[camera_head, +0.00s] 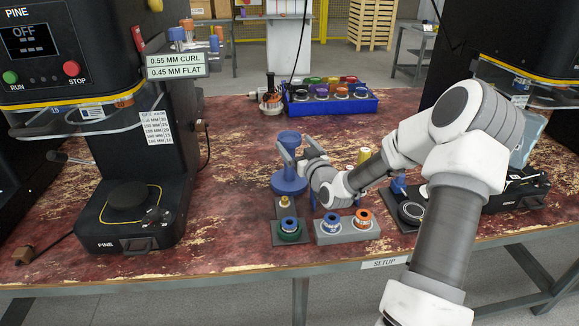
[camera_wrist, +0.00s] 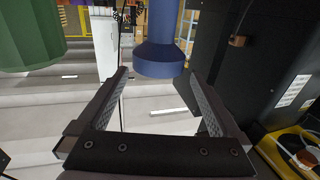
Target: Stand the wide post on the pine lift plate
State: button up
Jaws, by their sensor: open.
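The blue post (camera_head: 289,186), which I take for the wide post, stands upright on the bench on a broad round base, with a flared top. My gripper (camera_head: 296,151) is open at its upper part; one finger shows near its left side. In the wrist view a blue flared part (camera_wrist: 160,58) lies beyond and between my open fingertips (camera_wrist: 160,78), with no grip on it. The pine lift plate (camera_head: 127,196) is the dark round plate low on the PINE machine at left, with nothing standing on it.
A blue tray (camera_head: 330,106) of coloured parts stands behind. The PINE machine's clear guard (camera_head: 75,122) overhangs the plate. Bench between post and machine is clear.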

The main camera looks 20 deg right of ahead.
aim_at(286, 134)
jog(key=w, duration=0.2)
jog(key=w+f+b, duration=0.1)
jog(key=w, duration=0.1)
jog(key=shift+w+d, duration=0.2)
jog(key=shift+w, duration=0.45)
grip_shut()
